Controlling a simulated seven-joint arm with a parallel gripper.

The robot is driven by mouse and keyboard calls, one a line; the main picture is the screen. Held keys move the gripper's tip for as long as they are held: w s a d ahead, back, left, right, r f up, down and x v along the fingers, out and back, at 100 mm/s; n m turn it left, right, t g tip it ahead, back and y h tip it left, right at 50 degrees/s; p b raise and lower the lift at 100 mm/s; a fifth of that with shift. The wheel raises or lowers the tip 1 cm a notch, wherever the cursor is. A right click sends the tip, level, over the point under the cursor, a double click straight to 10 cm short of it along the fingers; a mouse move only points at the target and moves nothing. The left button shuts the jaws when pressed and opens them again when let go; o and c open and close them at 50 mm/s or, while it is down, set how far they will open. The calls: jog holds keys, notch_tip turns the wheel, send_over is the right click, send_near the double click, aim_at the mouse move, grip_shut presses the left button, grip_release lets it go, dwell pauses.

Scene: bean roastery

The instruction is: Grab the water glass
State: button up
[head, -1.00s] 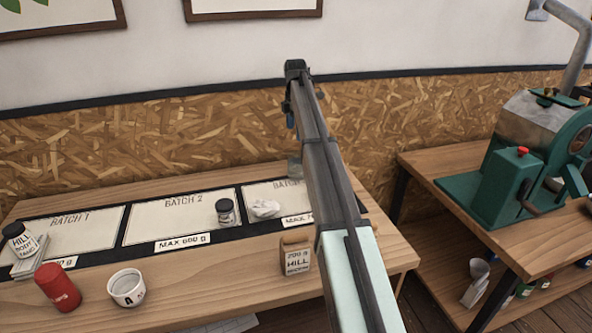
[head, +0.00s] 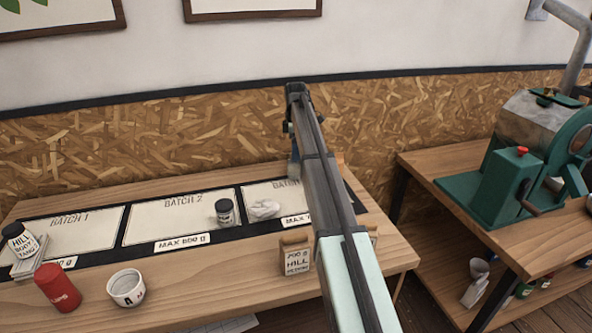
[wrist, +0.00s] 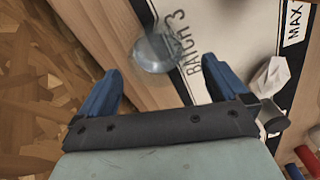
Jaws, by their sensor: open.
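The water glass (wrist: 158,52) is clear and shows in the wrist view on the wood and dark border beside the BATCH 3 lettering. In the head view, a small greyish patch of it (head: 294,170) shows at the left edge of my arm; the rest is hidden. My gripper (wrist: 160,66) is open, with its blue fingers on either side of the glass as seen from the wrist. The glass appears ahead of the fingertips, and I cannot tell the remaining distance. In the head view my arm hides most of the gripper.
A dark-lidded jar (head: 225,212) and a crumpled white item (head: 264,209) lie on the batch mat. A paper bag (head: 296,254), white cup (head: 127,288) and red canister (head: 58,288) stand along the front. A green roaster (head: 500,170) stands on the right table.

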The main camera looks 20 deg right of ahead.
aim_at(296, 166)
jog(key=shift+w+d+f, duration=0.1)
jog(key=shift+f, duration=3.3)
jog(key=c, duration=1.3)
